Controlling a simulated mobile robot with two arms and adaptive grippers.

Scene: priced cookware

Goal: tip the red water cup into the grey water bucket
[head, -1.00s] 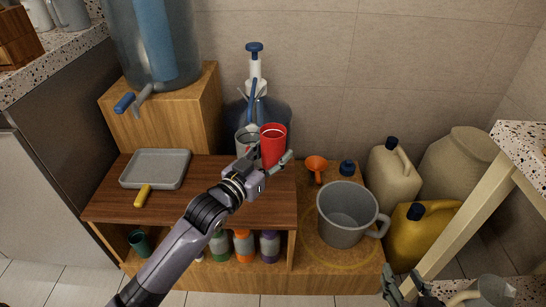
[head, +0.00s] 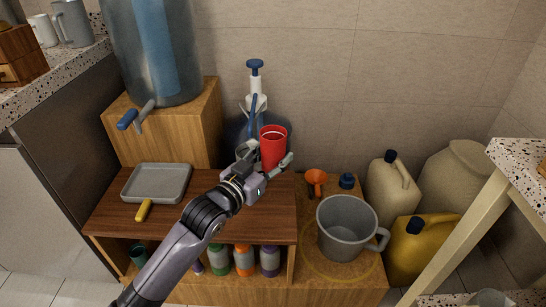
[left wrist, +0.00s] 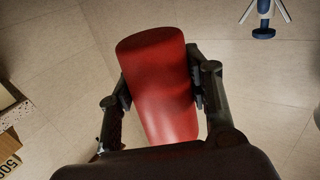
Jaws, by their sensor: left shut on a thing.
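My left gripper (head: 269,174) is shut on the red water cup (head: 273,147), with a finger on each side. The cup is roughly upright, over the back of the brown shelf top. In the left wrist view the red cup (left wrist: 160,85) sits between both fingers against the wall behind. Its contents cannot be made out. The grey water bucket (head: 347,228), with a handle on its right, stands open on the lower wooden surface, right of and nearer than the cup. My right gripper is out of view.
A pump bottle (head: 256,95) stands behind the red cup. An orange funnel (head: 316,179) and a blue-capped item (head: 347,181) are behind the bucket. Jugs (head: 393,190) stand right. A grey tray (head: 157,183) lies left.

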